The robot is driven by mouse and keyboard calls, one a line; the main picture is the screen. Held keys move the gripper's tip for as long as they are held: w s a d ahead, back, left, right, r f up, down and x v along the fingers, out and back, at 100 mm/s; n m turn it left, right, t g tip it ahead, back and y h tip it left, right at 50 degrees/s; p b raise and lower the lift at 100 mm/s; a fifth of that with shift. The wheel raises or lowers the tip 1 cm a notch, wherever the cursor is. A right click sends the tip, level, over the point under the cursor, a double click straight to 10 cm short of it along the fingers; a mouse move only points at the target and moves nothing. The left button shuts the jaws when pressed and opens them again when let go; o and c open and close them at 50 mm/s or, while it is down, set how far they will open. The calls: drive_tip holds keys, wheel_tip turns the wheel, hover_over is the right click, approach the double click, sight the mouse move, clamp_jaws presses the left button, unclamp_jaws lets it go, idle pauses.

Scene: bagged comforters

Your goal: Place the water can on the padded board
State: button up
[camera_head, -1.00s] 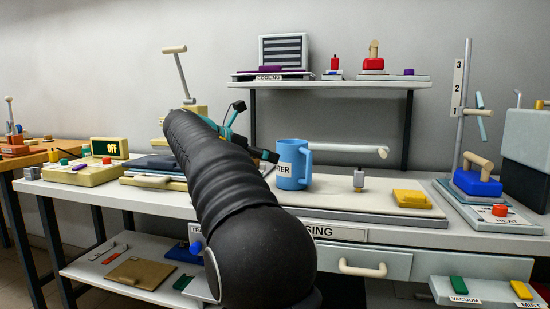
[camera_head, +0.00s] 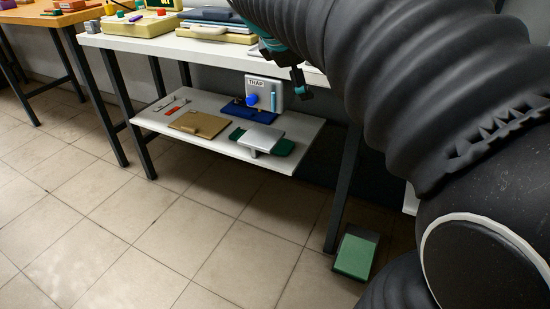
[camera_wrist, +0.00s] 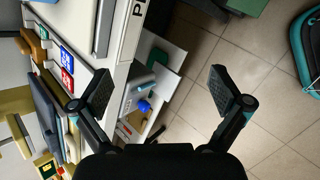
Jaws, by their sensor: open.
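The blue water can is not in view now, nor can I make out the padded board for sure; the part of the table where they stood is out of frame or behind my arm. My gripper (camera_wrist: 160,96) is open and empty in the wrist view, its two dark fingers wide apart. Beyond the fingers are the edge of the white table (camera_wrist: 128,40) and the lower shelf. In the head view my arm fills the right side, with teal gripper parts showing below the tabletop's front edge.
The lower shelf (camera_head: 300,146) holds a TRAP box (camera_head: 268,100), a tan board (camera_head: 199,124) and other flat items. A green pedal (camera_head: 355,257) lies on the floor by a table leg. The tiled floor (camera_head: 160,240) in front is clear.

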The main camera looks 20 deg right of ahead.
drive_tip(key=s+a+f+m+y, duration=0.3)
drive_tip(key=s+a+f+m, duration=0.3)
drive_tip(key=s+f, duration=0.3)
drive_tip(key=s+a+f+m+t+y, duration=0.1)
drive_tip(key=s+a+f+m+y, duration=0.3)
drive_tip(key=s+a+f+m, duration=0.2)
drive_tip(key=s+a+f, duration=0.2)
drive_tip(key=s+f, duration=0.1)
drive_tip(key=shift+f+t, duration=0.15)
drive_tip(key=shift+t, duration=0.15)
drive_tip(key=shift+a, duration=0.1)
